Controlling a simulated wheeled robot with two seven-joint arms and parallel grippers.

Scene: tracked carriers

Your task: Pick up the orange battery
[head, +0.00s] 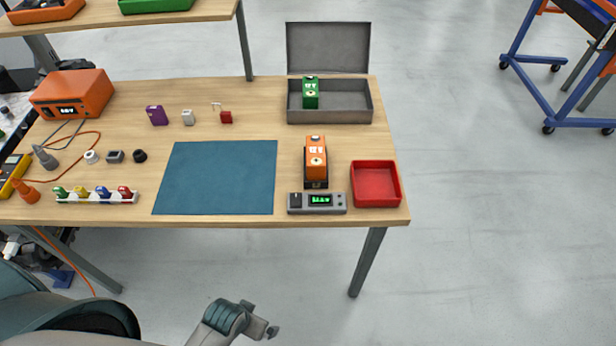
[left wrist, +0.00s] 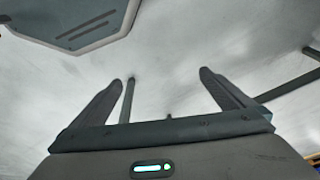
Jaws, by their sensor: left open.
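The orange battery (head: 316,155) stands upright on the wooden table, its lower part black, just behind a grey device (head: 338,204) with a green display. My left gripper (head: 268,327) is low at the bottom of the head view, in front of the table and well apart from the battery. In the left wrist view its two fingers (left wrist: 165,95) are spread with nothing between them. My right gripper is not in view.
A green battery (head: 310,97) stands in an open grey case (head: 345,115) at the back. A red tray (head: 377,205) is right of the orange battery, and a blue mat (head: 215,178) is left of it. The table's front edge (head: 250,222) lies between my gripper and the battery.

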